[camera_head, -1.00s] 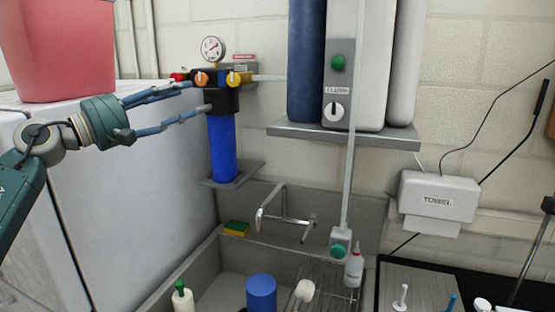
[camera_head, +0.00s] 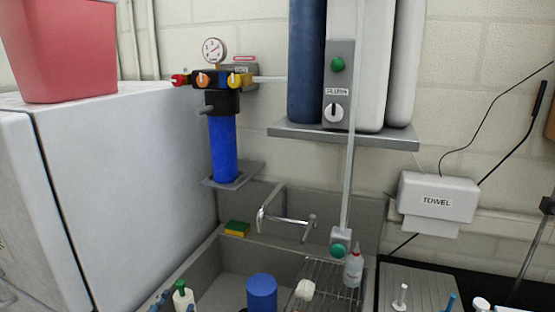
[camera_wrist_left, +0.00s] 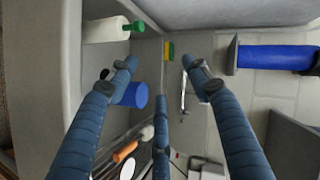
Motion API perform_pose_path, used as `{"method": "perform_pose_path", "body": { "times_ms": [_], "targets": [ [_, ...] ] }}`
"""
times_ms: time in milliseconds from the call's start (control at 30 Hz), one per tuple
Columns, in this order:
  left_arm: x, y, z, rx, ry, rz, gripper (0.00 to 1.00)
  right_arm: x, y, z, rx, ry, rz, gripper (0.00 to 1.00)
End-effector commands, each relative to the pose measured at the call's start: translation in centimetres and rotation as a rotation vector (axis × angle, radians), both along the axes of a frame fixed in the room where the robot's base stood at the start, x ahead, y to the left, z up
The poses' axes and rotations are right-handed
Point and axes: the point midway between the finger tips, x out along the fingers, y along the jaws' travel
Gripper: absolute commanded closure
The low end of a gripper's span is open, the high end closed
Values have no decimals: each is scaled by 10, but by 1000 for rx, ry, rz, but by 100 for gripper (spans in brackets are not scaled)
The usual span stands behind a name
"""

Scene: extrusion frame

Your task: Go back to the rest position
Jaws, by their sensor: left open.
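My left gripper (camera_wrist_left: 160,78) is open and empty, its blue fingers spread over the sink in the left wrist view. In the head view only its fingertips (camera_head: 160,300) show, at the bottom edge by the sink's left side. The filter unit (camera_head: 223,145), a blue cylinder under a manifold with red, orange and yellow knobs and a gauge, hangs on the wall, apart from the gripper. It also shows in the left wrist view (camera_wrist_left: 270,57). My right gripper is not in view.
The sink (camera_head: 225,285) holds a blue cup (camera_head: 261,291), a green-capped bottle (camera_head: 183,297) and a drying rack. A faucet (camera_head: 286,219) and sponge (camera_head: 237,228) are at its back. A white cabinet (camera_head: 130,170) carrying a red bin (camera_head: 62,50) stands left.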

Motion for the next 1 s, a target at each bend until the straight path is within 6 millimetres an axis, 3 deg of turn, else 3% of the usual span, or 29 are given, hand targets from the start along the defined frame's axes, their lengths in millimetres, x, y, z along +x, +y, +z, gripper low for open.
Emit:
{"method": "perform_pose_path", "body": {
  "times_ms": [33, 100, 200, 400, 600, 767, 800, 1000],
  "targets": [
    [-29, -2, -29, -105, 87, 47, 51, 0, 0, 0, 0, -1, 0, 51],
    [-68, -5, -64, -246, 205, 123, 51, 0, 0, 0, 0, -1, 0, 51],
    [-121, -11, -100, -404, 350, 227, 51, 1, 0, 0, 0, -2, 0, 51],
    [-202, -23, -138, -596, 552, 390, 51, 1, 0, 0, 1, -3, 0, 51],
    [-265, -35, -156, -714, 700, 521, 51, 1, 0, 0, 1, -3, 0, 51],
    [-308, -44, -165, -782, 799, 616, 51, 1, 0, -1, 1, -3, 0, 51],
    [-302, -43, -184, -774, 799, 614, 51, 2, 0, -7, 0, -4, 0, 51],
    [-292, -45, -248, -765, 815, 617, 51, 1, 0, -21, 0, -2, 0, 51]
  ]
}}
